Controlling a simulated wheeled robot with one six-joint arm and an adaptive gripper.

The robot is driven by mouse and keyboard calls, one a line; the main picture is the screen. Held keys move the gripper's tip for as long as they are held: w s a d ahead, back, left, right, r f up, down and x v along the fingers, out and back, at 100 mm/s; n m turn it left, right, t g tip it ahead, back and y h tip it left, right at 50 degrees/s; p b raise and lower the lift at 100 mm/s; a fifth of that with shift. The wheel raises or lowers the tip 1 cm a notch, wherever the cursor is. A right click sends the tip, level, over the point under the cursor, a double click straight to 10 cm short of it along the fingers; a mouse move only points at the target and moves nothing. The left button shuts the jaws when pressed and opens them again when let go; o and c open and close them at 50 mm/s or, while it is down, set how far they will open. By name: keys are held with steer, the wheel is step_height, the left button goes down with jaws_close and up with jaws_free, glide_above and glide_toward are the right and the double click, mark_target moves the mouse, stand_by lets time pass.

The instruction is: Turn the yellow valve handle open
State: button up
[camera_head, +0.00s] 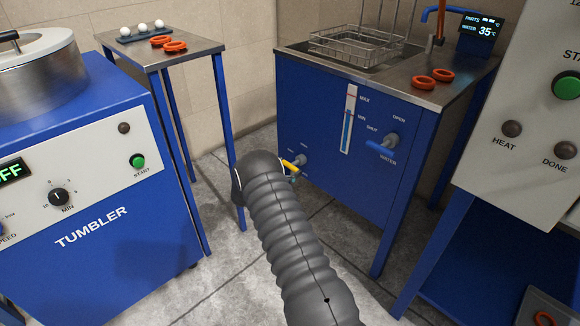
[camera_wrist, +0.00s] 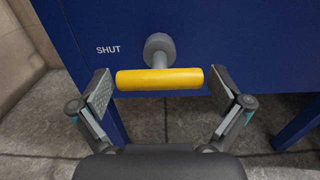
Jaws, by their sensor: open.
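The yellow valve handle (camera_wrist: 160,79) lies level across the wrist view, on a grey stem that comes out of the blue cabinet front. The word SHUT is printed to its left. In the head view a small part of the yellow handle (camera_head: 289,164) shows past my arm, low on the left of the blue tank cabinet. My gripper (camera_wrist: 162,92) is open, with one finger near each end of the handle. Whether a finger touches it I cannot tell.
The blue tank cabinet (camera_head: 325,190) has a wire basket (camera_head: 355,44) on top and a blue-handled water valve (camera_head: 381,149) to the right. A tumbler machine (camera_head: 90,235) stands at left, and a control panel (camera_head: 530,110) at right. Grey floor lies between them.

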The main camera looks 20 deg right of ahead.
steer(key=shift+w+d, duration=0.1)
steer(key=shift+d, duration=0.3)
steer(key=shift+c, duration=0.3)
steer(key=c, duration=0.9)
steer(key=shift+o, duration=0.2)
